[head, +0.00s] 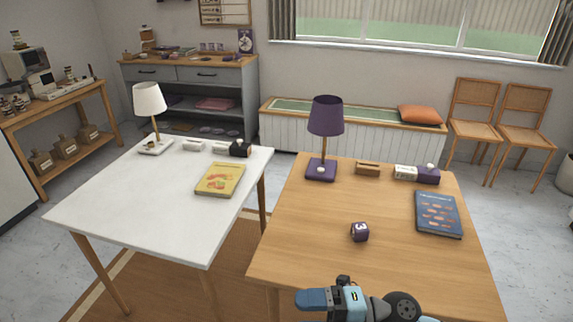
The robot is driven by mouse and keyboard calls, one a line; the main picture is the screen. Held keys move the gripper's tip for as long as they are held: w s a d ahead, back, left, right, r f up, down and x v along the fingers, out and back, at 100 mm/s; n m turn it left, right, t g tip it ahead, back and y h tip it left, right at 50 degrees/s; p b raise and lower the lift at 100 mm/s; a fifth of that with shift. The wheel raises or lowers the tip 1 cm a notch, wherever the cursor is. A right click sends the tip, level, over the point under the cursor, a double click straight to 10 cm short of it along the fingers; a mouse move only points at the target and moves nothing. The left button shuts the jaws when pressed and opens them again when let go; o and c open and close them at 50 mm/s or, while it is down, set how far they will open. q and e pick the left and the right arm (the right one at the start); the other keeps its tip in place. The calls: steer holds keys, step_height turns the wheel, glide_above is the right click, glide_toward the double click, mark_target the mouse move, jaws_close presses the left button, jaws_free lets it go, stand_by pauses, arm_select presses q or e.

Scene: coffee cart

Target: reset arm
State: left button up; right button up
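My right arm enters at the bottom of the head view, with its blue and grey gripper (316,299) pointing left over the near edge of the wooden table (300,240). The gap between its fingers cannot be made out, and no held thing shows. My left gripper is out of view. A dark purple cube with a white mark (360,232) sits on the wooden table beyond the gripper, apart from it.
The wooden table also bears a purple lamp (326,118), a wooden block (367,169), a purple-and-white box (428,175) and a blue book (438,213). The white table (140,210) at left bears a white lamp (149,100) and yellow book (220,180). The wooden table's front left is clear.

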steer(key=w+d+f+m+t+h, duration=0.2)
steer(key=d+m+t+h, duration=0.15)
steer(key=m+t, duration=0.55)
steer(key=w+d+f+m+t+h, duration=0.2)
steer(key=d+m+t+h, duration=0.15)
steer(key=m+t, duration=0.6)
steer(key=s+d+f+m+g+h, duration=0.4)
steer(key=s+f+m, duration=0.15)
steer(key=f, duration=0.25)
steer(key=s+d+f+m+g+h, duration=0.45)
steer(key=f+m, duration=0.25)
steer(key=f, duration=0.2)
arm_select(q)
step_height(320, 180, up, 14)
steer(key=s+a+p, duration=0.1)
steer(key=p, duration=1.6)
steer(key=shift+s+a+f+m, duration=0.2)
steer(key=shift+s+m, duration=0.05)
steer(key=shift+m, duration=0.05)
arm_select(e)
step_height(320, 180, up, 14)
steer(key=s+t, duration=0.1)
steer(key=shift+s+d, duration=0.2)
steer(key=shift+d, duration=0.15)
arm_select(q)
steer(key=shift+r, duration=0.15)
arm_select(e)
steer(key=shift+y, duration=0.25)
